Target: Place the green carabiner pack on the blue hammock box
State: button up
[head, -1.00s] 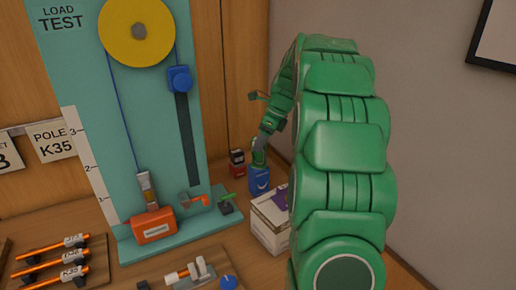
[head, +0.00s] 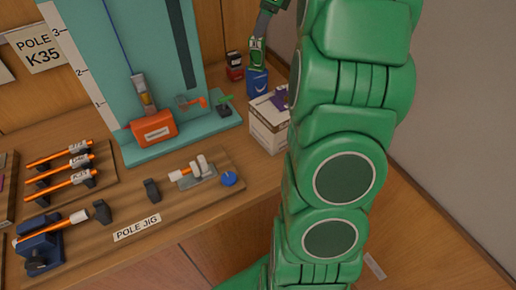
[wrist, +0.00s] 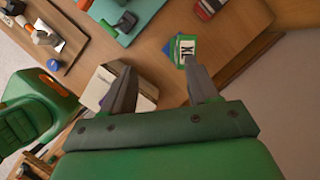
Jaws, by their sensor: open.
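The blue hammock box (head: 257,83) stands upright at the back right of the bench. In the wrist view its blue edge (wrist: 169,49) shows beside a small green pack with a white label (wrist: 187,47), which looks like the carabiner pack and appears to lie on the box top. My gripper (wrist: 160,67) is open, its grey fingers spread, with the pack just beyond the right fingertip and apparently not between the fingers.
A pale carton (head: 267,127) stands in front of the blue box, partly behind my arm. A small red and black item (head: 234,66) is at its left. The teal load-test stand (head: 178,146) and pole jig (head: 137,229) fill the bench to the left.

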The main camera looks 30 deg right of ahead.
jog(key=s+a+f+n+g+h, duration=0.1)
jog(key=s+a+f+n+g, duration=0.2)
jog(key=s+a+n, duration=1.25)
jog(key=s+a+f+n, duration=0.2)
jog(key=s+n, duration=0.1)
jog(key=s, duration=0.5)
jog(key=s+a+f+n+g+h, duration=0.1)
jog(key=s+a+f+n, duration=0.1)
jog(key=s, duration=0.6)
jog(key=s+a+f+n+h, duration=0.1)
jog(key=s+a+f+n, duration=0.2)
jog(key=s, duration=0.5)
jog(key=shift+s+a+n+g, duration=0.3)
jog(key=shift+a+n, duration=0.15)
jog(key=shift+n, duration=0.4)
jog(key=shift+f, duration=0.1)
